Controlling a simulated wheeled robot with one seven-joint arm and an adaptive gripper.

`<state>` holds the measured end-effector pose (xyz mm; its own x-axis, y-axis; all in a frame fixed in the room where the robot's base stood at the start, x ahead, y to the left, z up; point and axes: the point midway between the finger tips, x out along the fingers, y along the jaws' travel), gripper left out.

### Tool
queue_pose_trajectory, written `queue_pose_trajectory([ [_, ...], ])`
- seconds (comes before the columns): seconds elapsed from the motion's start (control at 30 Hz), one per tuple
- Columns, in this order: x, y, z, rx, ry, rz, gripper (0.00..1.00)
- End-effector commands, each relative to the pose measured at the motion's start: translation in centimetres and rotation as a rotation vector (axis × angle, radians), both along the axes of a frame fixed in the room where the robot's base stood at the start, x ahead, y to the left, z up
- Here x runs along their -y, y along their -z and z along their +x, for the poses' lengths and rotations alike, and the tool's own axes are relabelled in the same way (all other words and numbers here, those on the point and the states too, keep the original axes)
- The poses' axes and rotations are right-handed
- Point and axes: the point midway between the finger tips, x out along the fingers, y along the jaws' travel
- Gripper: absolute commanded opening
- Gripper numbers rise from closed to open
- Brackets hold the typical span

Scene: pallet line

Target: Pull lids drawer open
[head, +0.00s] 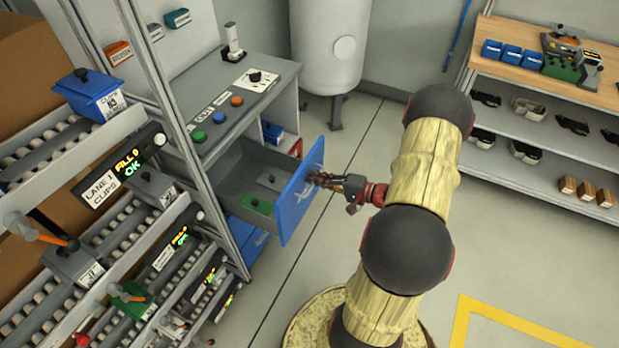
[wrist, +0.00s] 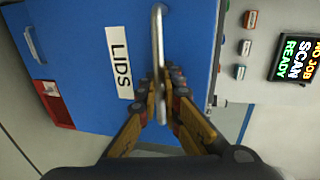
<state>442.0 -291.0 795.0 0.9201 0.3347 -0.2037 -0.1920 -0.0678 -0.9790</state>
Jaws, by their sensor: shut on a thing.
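The lids drawer (head: 300,190) has a blue front and stands pulled out from the grey cabinet under the bench. Inside it a green item and grey items show in the head view. In the wrist view its blue front (wrist: 75,75) carries a white LIDS label (wrist: 119,62) and a metal bar handle (wrist: 158,45). My gripper (head: 318,180) is at the drawer front in the head view. In the wrist view my gripper (wrist: 159,98) is shut on the handle, one finger on each side of it.
The grey bench (head: 235,105) has coloured buttons on top. Roller racks with bins (head: 95,95) stand at the left. A shelf unit (head: 545,105) stands at the right. The floor (head: 490,240) between my arm and the shelf is clear. A white tank (head: 330,45) stands behind.

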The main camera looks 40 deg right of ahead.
Motion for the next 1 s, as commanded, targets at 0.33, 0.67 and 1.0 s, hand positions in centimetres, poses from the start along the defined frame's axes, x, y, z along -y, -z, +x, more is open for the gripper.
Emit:
queue_pose_trajectory([
  [0.33, 0.0, 0.1, -0.1, -0.003, 0.000, 0.001, 0.00],
  [0.67, 0.0, 0.1, -0.1, -0.001, 0.000, 0.001, 0.14],
  [1.0, 1.0, -0.5, -2.3, -0.001, 0.004, -0.001, 0.14],
])
